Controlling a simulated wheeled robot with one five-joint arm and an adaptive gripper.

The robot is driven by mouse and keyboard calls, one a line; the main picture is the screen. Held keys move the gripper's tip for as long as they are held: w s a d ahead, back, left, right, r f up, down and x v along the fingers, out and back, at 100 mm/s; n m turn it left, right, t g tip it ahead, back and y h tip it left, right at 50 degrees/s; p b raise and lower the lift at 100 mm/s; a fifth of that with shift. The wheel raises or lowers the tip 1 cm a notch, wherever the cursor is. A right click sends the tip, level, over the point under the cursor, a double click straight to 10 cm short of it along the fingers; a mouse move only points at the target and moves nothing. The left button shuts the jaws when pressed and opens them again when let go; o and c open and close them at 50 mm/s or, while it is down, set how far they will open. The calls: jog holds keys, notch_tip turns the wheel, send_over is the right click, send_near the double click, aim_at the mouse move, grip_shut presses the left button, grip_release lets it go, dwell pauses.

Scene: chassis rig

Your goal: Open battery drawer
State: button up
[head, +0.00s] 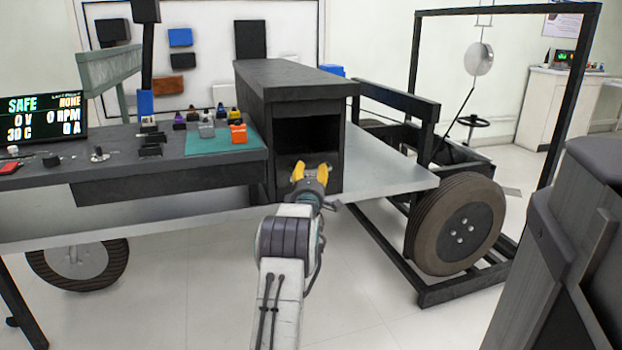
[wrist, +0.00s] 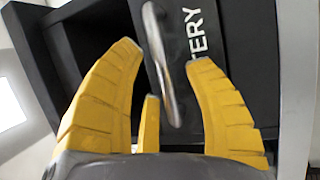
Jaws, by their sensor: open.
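The battery drawer (wrist: 240,65) shows in the wrist view as a dark front panel with white lettering ending in "TERY". A silver bar handle (wrist: 154,35) stands on it beside the lettering. In the head view the drawer front (head: 286,163) is low in a dark cabinet (head: 304,77), mostly hidden behind my gripper (head: 311,170). My gripper (wrist: 163,54) has yellow fingers, spread apart and empty. The handle's near end lies between the fingertips in the wrist view; I cannot tell whether they touch it. The drawer looks shut.
An open, empty-looking compartment (head: 308,135) is above the drawer. A grey bench (head: 390,172) carries the cabinet. To the left are a green mat (head: 222,143) with small parts and a display (head: 43,118). A wheeled chassis frame (head: 455,222) stands right. Floor in front is clear.

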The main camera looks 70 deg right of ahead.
jog(key=shift+w+d+b, duration=0.15)
jog(key=shift+d+b, duration=0.35)
jog(key=shift+d, duration=0.05)
jog(key=shift+r, duration=0.15)
grip_shut()
dwell(0.3)
